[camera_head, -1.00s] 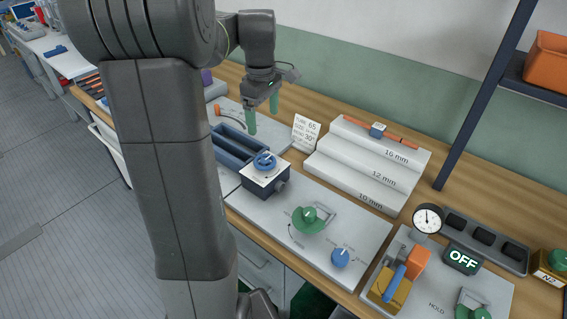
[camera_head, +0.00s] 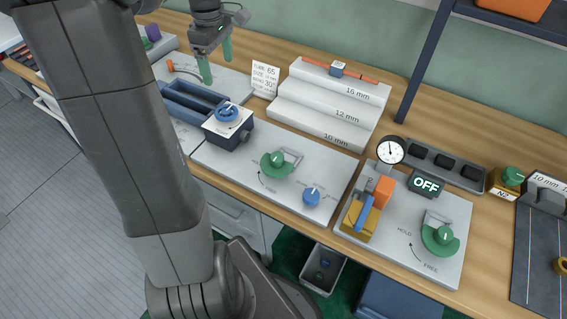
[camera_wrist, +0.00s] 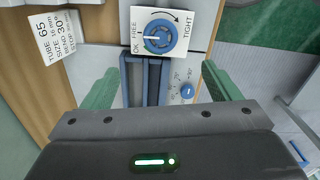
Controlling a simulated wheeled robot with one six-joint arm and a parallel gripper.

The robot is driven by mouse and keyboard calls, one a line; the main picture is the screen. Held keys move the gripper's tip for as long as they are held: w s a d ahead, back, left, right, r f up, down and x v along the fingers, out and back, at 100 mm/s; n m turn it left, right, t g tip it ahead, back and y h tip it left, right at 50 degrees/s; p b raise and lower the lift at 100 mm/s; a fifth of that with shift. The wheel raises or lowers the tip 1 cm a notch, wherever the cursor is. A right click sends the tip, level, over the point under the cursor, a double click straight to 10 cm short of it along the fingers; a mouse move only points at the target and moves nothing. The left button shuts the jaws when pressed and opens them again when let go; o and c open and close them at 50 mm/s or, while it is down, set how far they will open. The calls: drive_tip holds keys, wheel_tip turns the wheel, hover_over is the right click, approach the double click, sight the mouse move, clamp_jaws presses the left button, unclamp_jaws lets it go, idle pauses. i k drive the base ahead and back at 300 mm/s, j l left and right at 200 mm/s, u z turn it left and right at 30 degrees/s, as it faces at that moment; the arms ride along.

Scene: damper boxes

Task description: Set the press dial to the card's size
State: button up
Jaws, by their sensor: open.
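The white card (camera_head: 265,79) stands upright behind the bench plate; it also shows in the wrist view (camera_wrist: 58,37). It reads tube 65 and bend 30; its size figure is too small to read surely. A small blue dial (camera_head: 312,196) with a pale pointer sits on the middle grey plate; its marks are too small to read. A larger blue dial (camera_head: 227,113) tops a white-and-dark box; the wrist view shows it (camera_wrist: 159,36) marked OK, FREE and TIGHT. My gripper (camera_head: 217,60) is open and empty, above the bench behind and left of that box.
White steps (camera_head: 330,105) marked in mm stand behind the middle plate. A green handle (camera_head: 277,164) is left of the small dial. At right are a gauge (camera_head: 390,151), an OFF display (camera_head: 425,184) and another green handle (camera_head: 441,237). Blue troughs (camera_head: 190,105) lie left of the box.

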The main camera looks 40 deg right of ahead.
sight(311, 196)
drive_tip(key=k+l, duration=0.2)
drive_tip(key=k, duration=0.25)
drive_tip(key=k+l, duration=0.2)
drive_tip(key=k, duration=0.2)
